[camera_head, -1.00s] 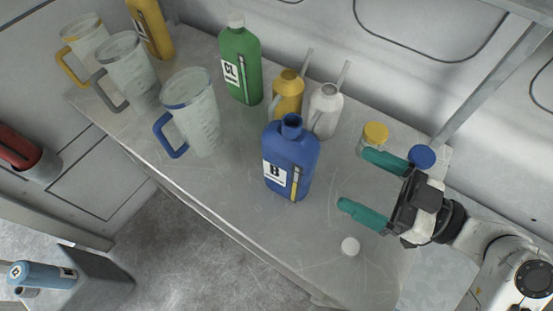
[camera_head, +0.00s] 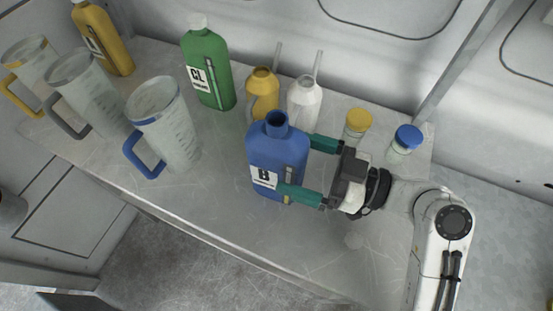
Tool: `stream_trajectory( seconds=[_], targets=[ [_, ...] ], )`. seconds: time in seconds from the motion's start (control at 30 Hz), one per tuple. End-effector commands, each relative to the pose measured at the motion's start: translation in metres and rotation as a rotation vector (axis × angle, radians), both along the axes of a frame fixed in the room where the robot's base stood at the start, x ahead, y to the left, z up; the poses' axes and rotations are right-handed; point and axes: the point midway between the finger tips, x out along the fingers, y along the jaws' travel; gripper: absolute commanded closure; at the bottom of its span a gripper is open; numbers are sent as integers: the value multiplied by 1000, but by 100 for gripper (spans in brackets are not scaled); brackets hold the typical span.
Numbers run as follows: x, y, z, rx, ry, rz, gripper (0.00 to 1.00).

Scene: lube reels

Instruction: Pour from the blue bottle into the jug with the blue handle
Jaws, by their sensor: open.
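The blue bottle (camera_head: 262,150), marked B and with no cap on its neck, stands upright on the bench right of centre. My gripper (camera_head: 306,168) is open at its right side. One teal finger is behind the bottle's right side and the other is in front of its lower right. I cannot tell whether the fingers touch it. The jug with the blue handle (camera_head: 170,130) stands upright to the left, its handle toward the lower left. It is clear, with a blue rim, and looks empty.
A grey-handled jug (camera_head: 90,95) and a yellow-handled jug (camera_head: 32,70) stand further left. A green bottle (camera_head: 208,70), yellow oil can (camera_head: 263,92) and white oil can (camera_head: 303,98) stand behind. Yellow-lidded (camera_head: 358,122) and blue-lidded jars (camera_head: 404,142) are behind my gripper. The bench front is clear.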

Motion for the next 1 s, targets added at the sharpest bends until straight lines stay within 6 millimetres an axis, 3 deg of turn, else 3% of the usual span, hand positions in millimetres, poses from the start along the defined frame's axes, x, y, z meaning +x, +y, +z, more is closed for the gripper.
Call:
stream_trajectory(
  seconds=[0.3, 0.63, 1.0],
  targets=[
    [14, 40, 2, 0, 2, 4, 2],
    [16, 46, 0, 0, 1, 2, 2],
    [16, 46, 0, 0, 1, 2, 37]
  ],
)
